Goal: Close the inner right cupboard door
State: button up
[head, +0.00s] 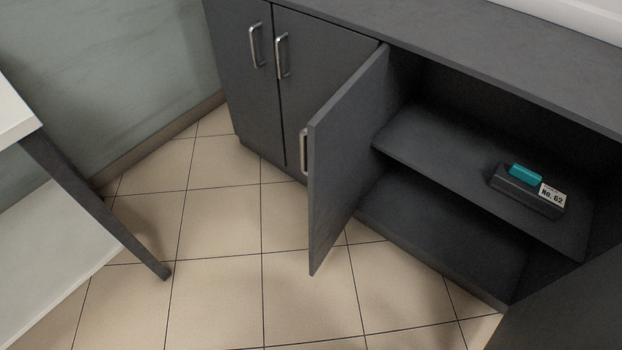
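The inner right cupboard door (345,160) is a dark grey panel standing open in the middle of the head view. It is hinged at its far edge beside the shut doors and swings out over the floor. Its metal handle (303,150) shows at the near edge, on the outer face turned to the left. That outer face is mostly hidden. The cupboard (440,85) behind it is open, with a middle shelf (430,155) inside. My gripper is not in view.
Two shut doors with metal handles (256,45) (282,55) are on the left. Another dark panel (570,300), seemingly an open door, fills the lower right corner. A dark box labelled No. 62 (520,195) with a teal piece lies on the shelf. A table (85,205) stands left; tiled floor between is clear.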

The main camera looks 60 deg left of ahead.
aim_at(336, 144)
jog(key=k+j+u, duration=0.15)
jog(key=j+u, duration=0.15)
jog(key=j, duration=0.6)
jog(key=j+u, duration=0.3)
jog(key=j, duration=0.6)
jog(key=k+j, duration=0.1)
jog(key=j, duration=0.35)
jog(key=k, duration=0.2)
